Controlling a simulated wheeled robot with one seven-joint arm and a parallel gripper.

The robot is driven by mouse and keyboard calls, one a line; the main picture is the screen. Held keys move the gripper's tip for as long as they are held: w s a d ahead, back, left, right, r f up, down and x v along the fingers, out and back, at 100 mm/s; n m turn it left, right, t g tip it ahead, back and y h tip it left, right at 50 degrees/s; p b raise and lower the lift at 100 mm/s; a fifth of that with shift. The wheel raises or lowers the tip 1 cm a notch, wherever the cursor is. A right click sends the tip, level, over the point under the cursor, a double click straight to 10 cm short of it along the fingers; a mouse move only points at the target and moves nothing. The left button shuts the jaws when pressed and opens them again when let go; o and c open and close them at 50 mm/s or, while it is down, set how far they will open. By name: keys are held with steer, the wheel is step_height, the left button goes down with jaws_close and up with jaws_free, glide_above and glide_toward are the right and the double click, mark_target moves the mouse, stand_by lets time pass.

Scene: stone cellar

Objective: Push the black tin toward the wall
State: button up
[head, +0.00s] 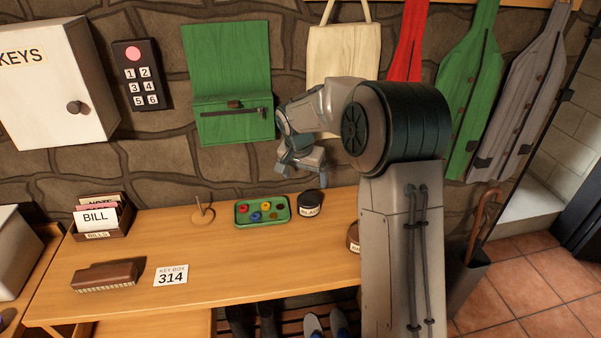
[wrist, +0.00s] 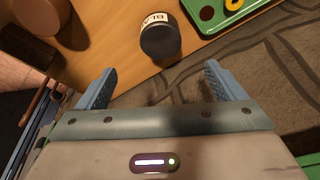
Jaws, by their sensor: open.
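The black tin (head: 309,204) is a small round tin with a pale label, standing on the wooden table (head: 215,275) near its back edge, just right of the green tray. It also shows in the wrist view (wrist: 160,42), beyond the fingertips and roughly midway between them. My gripper (head: 303,182) hangs above and a little behind the tin, near the wall. In the wrist view its two fingers (wrist: 157,80) are spread wide with nothing between them. The stone wall (head: 160,165) rises behind the table.
A green tray (head: 262,221) with colored pieces sits left of the tin. A small wooden stand (head: 203,214) is further left. A brown tin (head: 353,237) is partly hidden by my arm. A green wall box (head: 234,118) hangs above.

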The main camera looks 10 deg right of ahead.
mark_target(308, 199)
steer(key=shift+w, duration=0.1)
stand_by(0.3)
steer(key=p+x, duration=0.2)
steer(key=x, duration=1.2)
steer(key=shift+a, duration=0.1)
steer(key=shift+r, duration=0.1)
steer(key=c, duration=1.1)
